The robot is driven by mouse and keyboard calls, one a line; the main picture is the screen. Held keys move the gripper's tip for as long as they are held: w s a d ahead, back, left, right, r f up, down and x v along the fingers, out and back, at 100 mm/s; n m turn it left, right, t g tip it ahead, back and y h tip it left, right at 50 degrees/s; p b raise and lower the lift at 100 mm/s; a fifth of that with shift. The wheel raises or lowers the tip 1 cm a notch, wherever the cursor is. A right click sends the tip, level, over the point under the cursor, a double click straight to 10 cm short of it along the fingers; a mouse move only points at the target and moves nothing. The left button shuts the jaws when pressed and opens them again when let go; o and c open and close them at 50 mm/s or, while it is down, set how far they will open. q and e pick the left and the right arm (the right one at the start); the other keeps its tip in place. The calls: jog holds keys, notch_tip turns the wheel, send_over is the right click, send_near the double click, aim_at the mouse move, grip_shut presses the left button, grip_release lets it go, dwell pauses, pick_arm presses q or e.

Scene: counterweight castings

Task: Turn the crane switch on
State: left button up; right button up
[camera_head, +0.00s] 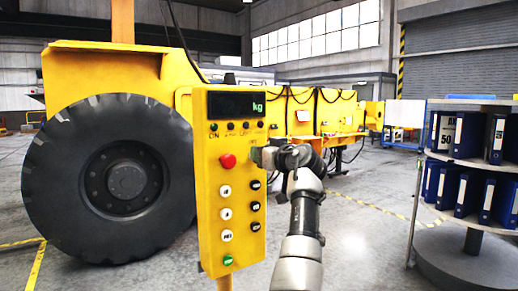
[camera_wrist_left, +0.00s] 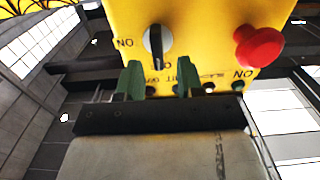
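The yellow control box (camera_head: 212,200) stands in front of me with a dark "kg" display. In the left wrist view the crane switch (camera_wrist_left: 158,45) is a black knob on a pale round base. Its handle runs up and down in that picture, and an ON label is left of it. My left gripper (camera_head: 258,156) is at the box's right side, right of the red button (camera_head: 228,160), and hides the switch in the head view. In the wrist view its green fingers (camera_wrist_left: 159,66) are apart, with the knob's lower end between their tips; contact is not visible. My right gripper is not in view.
The red mushroom button (camera_wrist_left: 258,46) is close beside the switch. Several push buttons (camera_head: 225,213) sit lower on the box. A large black tyre (camera_head: 60,180) stands behind at left, and a shelf with blue binders (camera_head: 480,140) at right. Open floor lies between.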

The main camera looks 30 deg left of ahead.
pick_arm(q)
jog(key=shift+x, duration=1.15)
grip_shut()
